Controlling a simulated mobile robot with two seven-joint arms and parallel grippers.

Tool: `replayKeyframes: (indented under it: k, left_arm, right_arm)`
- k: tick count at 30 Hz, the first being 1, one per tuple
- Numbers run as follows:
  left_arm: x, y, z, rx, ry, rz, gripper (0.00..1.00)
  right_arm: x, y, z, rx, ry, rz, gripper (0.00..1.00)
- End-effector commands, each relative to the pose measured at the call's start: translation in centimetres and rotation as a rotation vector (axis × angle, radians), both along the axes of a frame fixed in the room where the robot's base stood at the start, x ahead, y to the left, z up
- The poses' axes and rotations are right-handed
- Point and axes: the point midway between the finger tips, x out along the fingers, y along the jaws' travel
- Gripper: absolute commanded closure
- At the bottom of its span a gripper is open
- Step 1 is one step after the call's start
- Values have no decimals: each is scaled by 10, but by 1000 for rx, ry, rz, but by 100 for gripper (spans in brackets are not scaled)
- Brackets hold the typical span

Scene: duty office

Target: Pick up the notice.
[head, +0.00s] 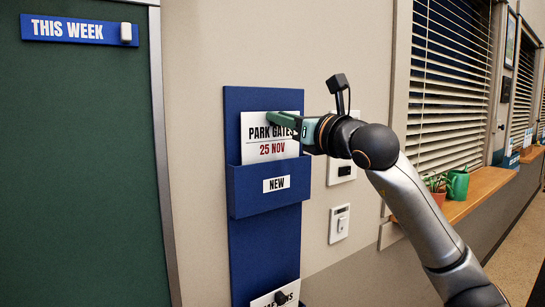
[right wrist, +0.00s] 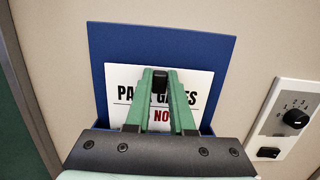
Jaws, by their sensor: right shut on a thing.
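The notice (head: 258,152) is a white card reading "PARK GATES 25 NOV". It stands upright in the upper pocket, labelled "NEW", of a blue wall holder (head: 250,221); its lower edge is hidden by the pocket front. My right gripper (head: 292,120), with green fingers, reaches in from the right and is shut on the notice near its upper right part. In the right wrist view the fingers lie over the middle of the notice (right wrist: 123,94) and hide some of its lettering. My left gripper is in neither view.
A green board (head: 75,170) with a "THIS WEEK" strip (head: 68,29) and a white and dark magnet (head: 126,33) is at the left. A second card (head: 270,300) sits lower in the holder. Wall switches (head: 339,223) and a sill (head: 480,190) with plants are at the right.

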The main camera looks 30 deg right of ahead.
Motion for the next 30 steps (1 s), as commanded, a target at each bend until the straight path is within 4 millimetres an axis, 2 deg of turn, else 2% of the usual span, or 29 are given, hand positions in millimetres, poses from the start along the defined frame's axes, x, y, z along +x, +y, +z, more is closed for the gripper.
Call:
replayKeyframes:
  k: [14, 19, 23, 30]
  left_arm:
    - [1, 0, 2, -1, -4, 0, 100]
    - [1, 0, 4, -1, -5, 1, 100]
    - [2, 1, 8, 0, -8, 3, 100]
    - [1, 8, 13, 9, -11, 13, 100]
  right_arm:
    - [0, 0, 1, 0, -1, 0, 100]
    - [0, 0, 8, 1, -3, -1, 100]
    - [0, 0, 23, 2, -5, 0, 100]
    - [-1, 1, 72, 2, -6, 2, 100]
